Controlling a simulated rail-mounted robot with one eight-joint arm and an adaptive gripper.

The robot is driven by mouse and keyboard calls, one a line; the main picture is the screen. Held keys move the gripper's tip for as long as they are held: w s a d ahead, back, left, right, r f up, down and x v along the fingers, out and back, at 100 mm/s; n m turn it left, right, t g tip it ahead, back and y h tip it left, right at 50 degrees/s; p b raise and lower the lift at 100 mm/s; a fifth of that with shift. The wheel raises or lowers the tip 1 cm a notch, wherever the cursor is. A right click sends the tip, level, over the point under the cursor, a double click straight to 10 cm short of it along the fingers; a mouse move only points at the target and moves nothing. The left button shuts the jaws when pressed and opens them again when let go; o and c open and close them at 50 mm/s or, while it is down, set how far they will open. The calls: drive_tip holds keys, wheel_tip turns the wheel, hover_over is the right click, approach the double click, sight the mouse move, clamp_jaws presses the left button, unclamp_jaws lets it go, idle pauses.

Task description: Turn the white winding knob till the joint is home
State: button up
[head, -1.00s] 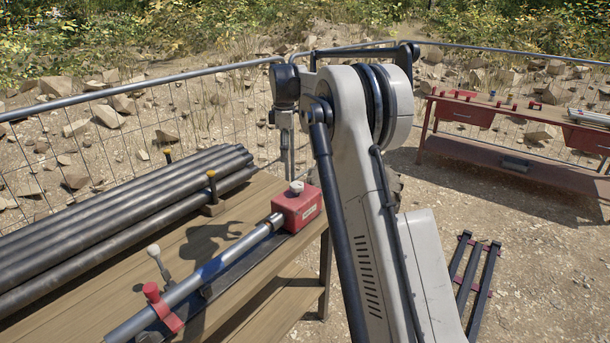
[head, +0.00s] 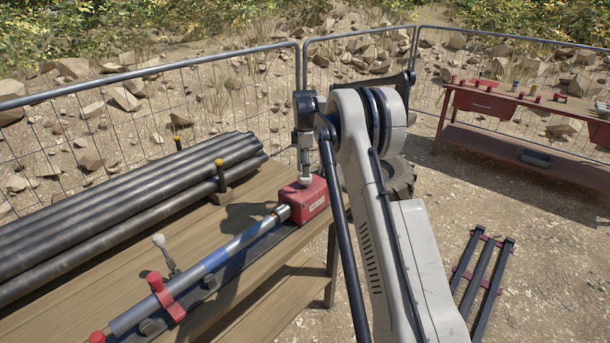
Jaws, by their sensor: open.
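The white winding knob (head: 304,181) sits on top of a red box (head: 312,200) at the bench's right end. My gripper (head: 305,173) points straight down right over the knob, with its open fingers at or around it. I cannot tell whether they touch it. A silver and blue pipe (head: 205,266) lies along a dark rail and runs up to the red box. A red clamp (head: 165,297) holds the pipe nearer the front, beside a white-knobbed lever (head: 163,247).
Dark pipes (head: 120,195) are stacked at the left of the wooden bench (head: 110,268), by yellow-topped posts. A wire fence (head: 215,100) runs behind. A red workbench (head: 490,110) stands at the back right. A dark rack (head: 482,270) lies on the ground at right.

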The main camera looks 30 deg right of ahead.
sight(305, 181)
drive_tip(key=shift+f, duration=2.15)
drive_tip(key=c, duration=1.2)
